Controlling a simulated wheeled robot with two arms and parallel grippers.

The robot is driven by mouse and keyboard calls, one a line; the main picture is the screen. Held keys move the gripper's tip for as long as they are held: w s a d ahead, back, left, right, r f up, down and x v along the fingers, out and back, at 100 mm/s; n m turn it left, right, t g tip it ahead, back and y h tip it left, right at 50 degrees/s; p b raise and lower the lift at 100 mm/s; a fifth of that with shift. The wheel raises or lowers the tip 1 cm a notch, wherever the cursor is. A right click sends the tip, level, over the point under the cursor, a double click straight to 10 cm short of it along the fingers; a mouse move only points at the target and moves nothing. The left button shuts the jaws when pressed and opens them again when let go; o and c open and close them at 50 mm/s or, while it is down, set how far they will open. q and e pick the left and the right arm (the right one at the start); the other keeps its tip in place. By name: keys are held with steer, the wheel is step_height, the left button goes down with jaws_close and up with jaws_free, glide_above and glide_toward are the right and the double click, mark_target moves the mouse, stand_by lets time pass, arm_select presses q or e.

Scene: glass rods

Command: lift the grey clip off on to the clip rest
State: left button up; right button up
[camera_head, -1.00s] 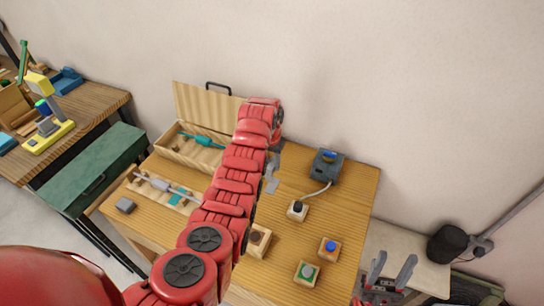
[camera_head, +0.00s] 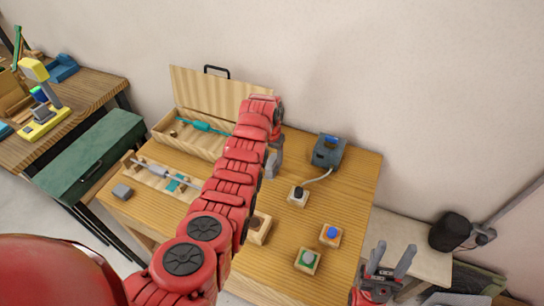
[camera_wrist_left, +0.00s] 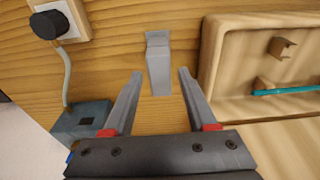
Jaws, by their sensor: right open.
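A grey piece (camera_wrist_left: 158,62), which looks like the grey clip, shows in the left wrist view against the wooden table. It has a narrow upper part and a broader tapered body. My left gripper (camera_wrist_left: 160,78) is open, its fingers on either side of the line to this piece; I see no contact. In the head view my red left arm hides much of this spot, and grey parts of the left gripper (camera_head: 273,162) show beside it. My right gripper (camera_head: 390,262) is open and empty at the right of the table. I cannot tell which thing is the clip rest.
An open wooden case (camera_head: 165,136) holds a teal rod. A dark device (camera_head: 328,152) is cabled to a black-knobbed block (camera_head: 298,196). Green (camera_head: 308,260) and blue (camera_head: 330,235) button blocks stand in front.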

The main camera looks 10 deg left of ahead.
arm_select(q)
steer(key=shift+o, duration=0.5)
steer(key=shift+r, duration=0.1)
steer(key=shift+r, duration=0.3)
step_height(320, 180, up, 16)
steer(key=s+p, duration=0.2)
steer(key=shift+a+r+p, duration=0.2)
steer(key=shift+r+p, duration=0.05)
steer(key=shift+p, duration=0.15)
steer(key=shift+s+f, duration=0.1)
